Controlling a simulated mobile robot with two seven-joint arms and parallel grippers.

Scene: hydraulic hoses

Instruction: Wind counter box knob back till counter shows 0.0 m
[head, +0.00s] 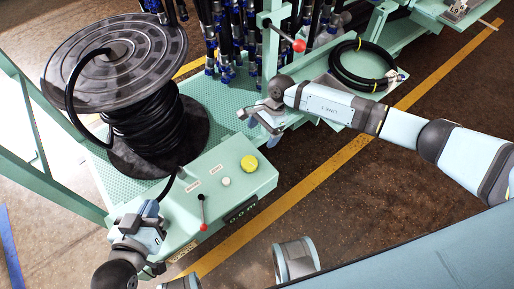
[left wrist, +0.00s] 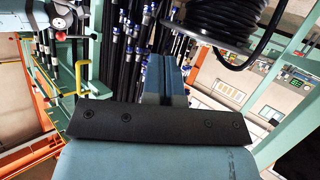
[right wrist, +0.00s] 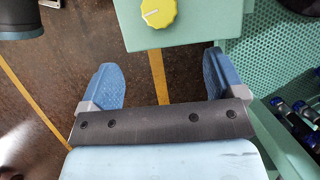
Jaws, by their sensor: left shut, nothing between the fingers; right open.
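The counter box (head: 215,195) is pale green and stands in front of the hose reel. Its yellow knob (head: 249,163) is on the top face near the right end; it also shows at the top of the right wrist view (right wrist: 158,12), with a mark on it. The counter window (head: 242,211) is on the front face, too small to read surely. My right gripper (head: 262,119) is open and empty, behind and right of the box; in the right wrist view its fingers (right wrist: 161,80) are apart from the knob. My left gripper (head: 150,209) is shut and empty beside the box's left end.
A white button (head: 226,181) and a red-tipped lever (head: 203,226) sit on the box near the knob. The reel (head: 155,115) holds black hose behind. Hanging hoses (head: 235,45) and a coiled hose (head: 362,66) are farther back. Floor right of the box is clear.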

